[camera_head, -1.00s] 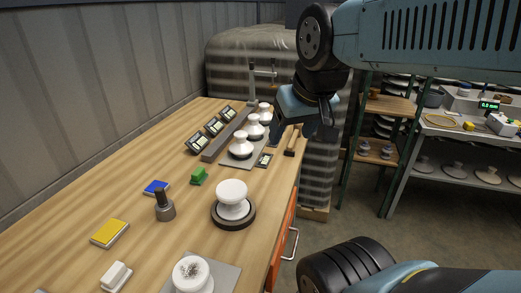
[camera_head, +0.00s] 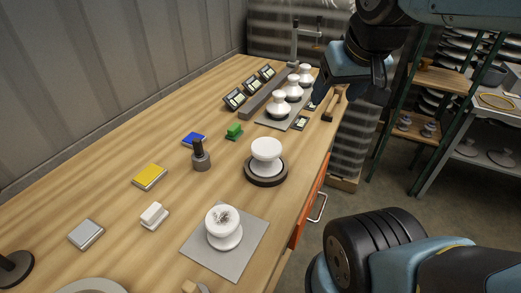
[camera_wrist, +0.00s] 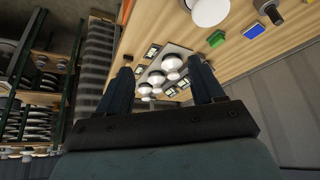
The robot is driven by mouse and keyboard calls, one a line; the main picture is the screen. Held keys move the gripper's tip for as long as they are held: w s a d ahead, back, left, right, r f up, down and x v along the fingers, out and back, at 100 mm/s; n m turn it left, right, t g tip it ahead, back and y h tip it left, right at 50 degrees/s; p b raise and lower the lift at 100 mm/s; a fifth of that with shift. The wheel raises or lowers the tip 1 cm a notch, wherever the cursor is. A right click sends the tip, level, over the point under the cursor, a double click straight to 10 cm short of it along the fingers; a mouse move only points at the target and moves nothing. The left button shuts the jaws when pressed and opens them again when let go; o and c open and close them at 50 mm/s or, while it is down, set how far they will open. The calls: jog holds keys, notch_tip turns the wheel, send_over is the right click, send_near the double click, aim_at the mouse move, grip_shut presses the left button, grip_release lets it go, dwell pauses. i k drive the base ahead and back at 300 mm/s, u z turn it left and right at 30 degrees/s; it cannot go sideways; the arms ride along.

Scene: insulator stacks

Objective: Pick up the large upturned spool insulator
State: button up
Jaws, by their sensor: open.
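A white spool-shaped insulator (camera_head: 266,152) with a wide top stands upright on a dark round base (camera_head: 266,176) near the bench's right edge. Another white spool-shaped insulator (camera_head: 222,222) with a dark-speckled top stands on a grey square plate (camera_head: 204,250) closer to the camera. I cannot tell for certain which is the large upturned one. My gripper (camera_head: 350,88) is open and empty over the far right edge of the bench, well beyond both. In the wrist view my gripper (camera_wrist: 162,72) points towards three smaller white insulators (camera_wrist: 170,64).
The smaller insulators (camera_head: 293,88) stand on a grey plate at the back, beside several small displays (camera_head: 251,87). A dark weight (camera_head: 201,158), green block (camera_head: 234,131), yellow pad (camera_head: 149,177) and white block (camera_head: 154,215) lie left. Shelves (camera_head: 418,128) stand right, past a floor gap.

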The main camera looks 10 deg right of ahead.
aim_at(266, 164)
jog(key=u, duration=1.2)
jog(key=k, duration=1.3)
jog(key=z, duration=1.1)
jog(key=i, duration=1)
